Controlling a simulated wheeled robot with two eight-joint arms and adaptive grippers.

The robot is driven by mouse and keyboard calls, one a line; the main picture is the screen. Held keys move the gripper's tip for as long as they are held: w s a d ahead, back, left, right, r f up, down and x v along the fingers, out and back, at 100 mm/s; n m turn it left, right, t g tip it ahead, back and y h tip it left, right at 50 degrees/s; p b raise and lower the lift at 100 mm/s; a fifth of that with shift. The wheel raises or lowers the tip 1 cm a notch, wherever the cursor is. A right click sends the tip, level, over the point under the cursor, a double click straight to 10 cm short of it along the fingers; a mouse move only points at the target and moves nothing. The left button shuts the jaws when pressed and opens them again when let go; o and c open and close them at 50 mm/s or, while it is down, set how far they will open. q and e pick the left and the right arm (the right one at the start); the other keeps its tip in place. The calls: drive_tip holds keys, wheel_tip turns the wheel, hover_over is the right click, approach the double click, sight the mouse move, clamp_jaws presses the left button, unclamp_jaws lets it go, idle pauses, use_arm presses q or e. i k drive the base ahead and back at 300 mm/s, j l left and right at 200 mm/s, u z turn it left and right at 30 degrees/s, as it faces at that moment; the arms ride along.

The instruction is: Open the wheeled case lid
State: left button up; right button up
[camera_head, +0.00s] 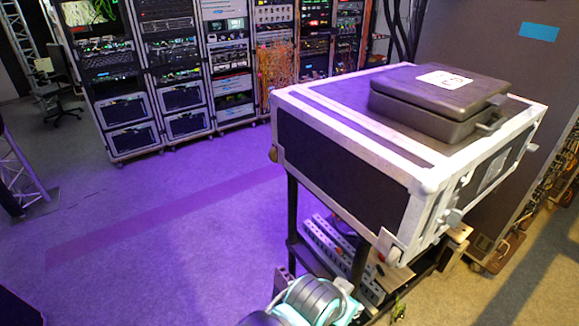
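A large black case with pale metal edges (345,160) sits on a dark frame at the right, its top closed. Latches or fittings (452,217) show on its right end, and a small wheel-like part (393,254) shows at its lower near corner. A smaller black case (440,95) with a white label lies flat on top, also shut, with a handle or latch at its right end. Its underside and any wheels are hidden. Part of my arm, grey and teal, shows at the bottom middle. Neither of my grippers can be made out.
Equipment racks (185,75) line the back. A tall dark panel (505,45) stands behind the case at the right, with cables beside it. A silver truss (20,170) and a chair (58,92) are at the left. The carpet (150,240) between is clear.

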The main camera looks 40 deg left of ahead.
sight(393, 193)
drive_tip(key=u, duration=1.25)
drive_tip(key=k+l, duration=0.1)
drive_tip(key=k, duration=0.3)
drive_tip(key=l+u, duration=0.05)
